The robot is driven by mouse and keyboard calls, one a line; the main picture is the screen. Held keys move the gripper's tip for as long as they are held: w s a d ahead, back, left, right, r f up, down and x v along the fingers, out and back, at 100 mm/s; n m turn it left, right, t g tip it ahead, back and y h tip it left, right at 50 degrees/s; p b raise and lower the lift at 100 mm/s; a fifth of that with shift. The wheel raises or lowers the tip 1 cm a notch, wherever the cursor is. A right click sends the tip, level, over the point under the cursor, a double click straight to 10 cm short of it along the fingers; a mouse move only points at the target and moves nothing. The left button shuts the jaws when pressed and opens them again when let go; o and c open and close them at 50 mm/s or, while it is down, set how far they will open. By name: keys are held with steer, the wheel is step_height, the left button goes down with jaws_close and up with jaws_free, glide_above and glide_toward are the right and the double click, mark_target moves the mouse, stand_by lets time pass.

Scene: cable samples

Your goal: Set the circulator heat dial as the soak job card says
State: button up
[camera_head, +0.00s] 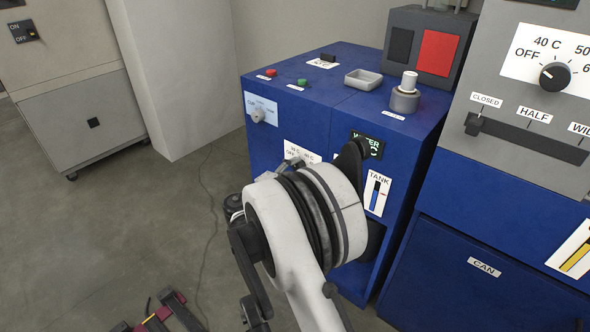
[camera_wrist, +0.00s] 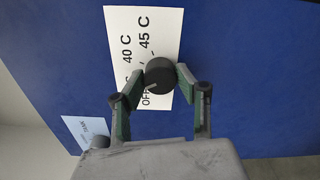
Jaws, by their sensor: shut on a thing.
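The black heat dial (camera_wrist: 160,74) sits on a white scale plate (camera_wrist: 146,25) reading OFF, 40 C and 45 C, on a blue cabinet front. My gripper (camera_wrist: 161,78) has its two fingers on either side of the dial, closed on it. A pale pointer line on the dial points toward the lower left, near OFF; its exact setting is hard to read. In the head view, part of the same plate (camera_head: 296,149) shows behind my arm, and the dial is hidden. No soak job card can be made out.
The blue cabinet (camera_head: 345,75) also bears a water display (camera_head: 374,143), a tank gauge (camera_head: 376,193) and a smaller knob (camera_head: 258,115). Another dial (camera_head: 555,76) and a slider (camera_head: 474,124) are on the grey panel at right. Floor at left is mostly open.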

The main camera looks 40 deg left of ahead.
steer(key=shift+m, duration=0.6)
steer(key=o, duration=1.1)
steer(key=shift+o, duration=0.2)
steer(key=s, duration=1.2)
steer(key=shift+a, duration=0.2)
